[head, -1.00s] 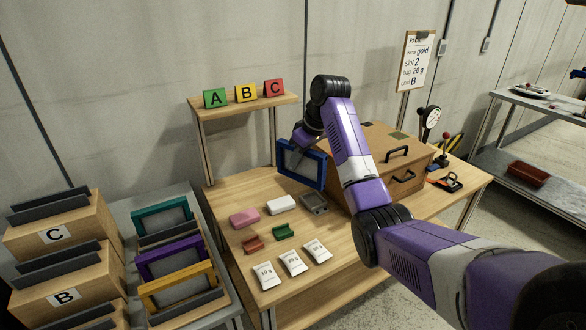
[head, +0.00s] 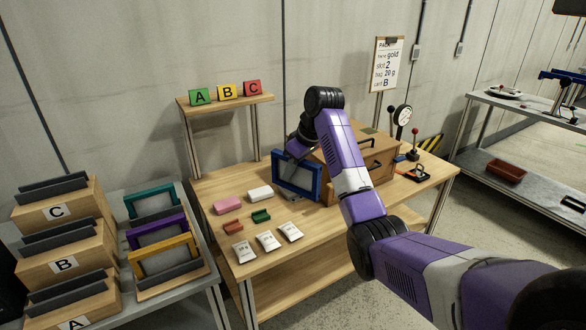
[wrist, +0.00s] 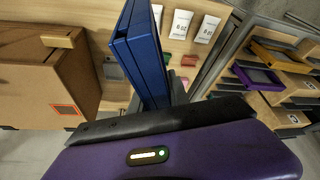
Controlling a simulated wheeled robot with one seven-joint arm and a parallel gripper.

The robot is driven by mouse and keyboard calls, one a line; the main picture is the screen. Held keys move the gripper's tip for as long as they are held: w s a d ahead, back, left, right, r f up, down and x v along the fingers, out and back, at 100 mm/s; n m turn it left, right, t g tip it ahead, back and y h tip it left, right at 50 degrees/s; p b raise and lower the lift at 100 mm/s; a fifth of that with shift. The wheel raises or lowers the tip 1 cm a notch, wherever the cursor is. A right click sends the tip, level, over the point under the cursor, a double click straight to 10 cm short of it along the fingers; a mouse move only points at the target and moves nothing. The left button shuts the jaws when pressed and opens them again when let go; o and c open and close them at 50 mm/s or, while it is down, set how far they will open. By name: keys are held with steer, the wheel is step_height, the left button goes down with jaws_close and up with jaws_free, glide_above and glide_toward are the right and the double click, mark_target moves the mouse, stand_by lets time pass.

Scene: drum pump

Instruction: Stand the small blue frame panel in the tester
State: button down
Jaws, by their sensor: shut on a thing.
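The small blue frame panel (head: 297,188) hangs upright in my gripper (head: 297,157), above the wooden table near the brown cabinet. In the wrist view the blue frame (wrist: 137,60) stands out edge-on from the dark jaw, so my gripper is shut on its edge. My forearm hides part of the table behind it. I cannot make out the tester for certain; a grey device (wrist: 113,67) shows partly beside the panel in the wrist view.
The wooden table (head: 243,250) holds pink and white blocks, red and green pieces and several white bags (head: 267,241). A brown cabinet (head: 375,150) with handles stands right. Teal, purple and yellow frames (head: 165,255) stand in a rack at left, beside lettered boxes (head: 65,262).

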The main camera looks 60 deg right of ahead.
steer(key=s+a+f, duration=0.2)
steer(key=a+f, duration=1.1)
steer(key=a, duration=0.2)
steer(key=s+a+f+n, duration=0.1)
steer(key=s+a+f, duration=0.2)
steer(key=a+f, duration=1)
steer(key=s+a+f, duration=0.2)
steer(key=a+f, duration=1.1)
steer(key=a, duration=0.5)
steer(key=shift+s+a+n+y, duration=0.25)
steer(key=shift+s+n+y, duration=0.1)
steer(key=shift+n+y, duration=0.05)
